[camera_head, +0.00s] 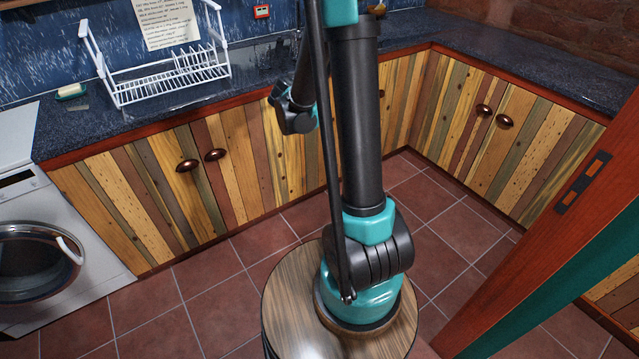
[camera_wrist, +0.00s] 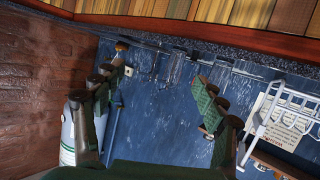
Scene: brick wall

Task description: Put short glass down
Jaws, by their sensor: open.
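In the wrist view, my gripper (camera_wrist: 158,96) is open, with its two dark green and black fingers spread wide apart. A clear, glass-like shape (camera_wrist: 174,66) shows beyond and between the fingers, near the counter edge. It appears apart from both fingers. A second faint clear shape (camera_wrist: 222,72) is near the right finger; I cannot tell for sure which is the short glass. In the head view, the arm's column hides much of the far counter, and no glass can be made out there.
The dark counter (camera_head: 270,62) runs along the blue wall and turns right. A white dish rack (camera_head: 165,80) and a soap dish (camera_head: 71,91) stand on its left part. In the wrist view, a pale bottle (camera_wrist: 75,135) is beside the left finger. A wooden door edge (camera_head: 560,215) is at right.

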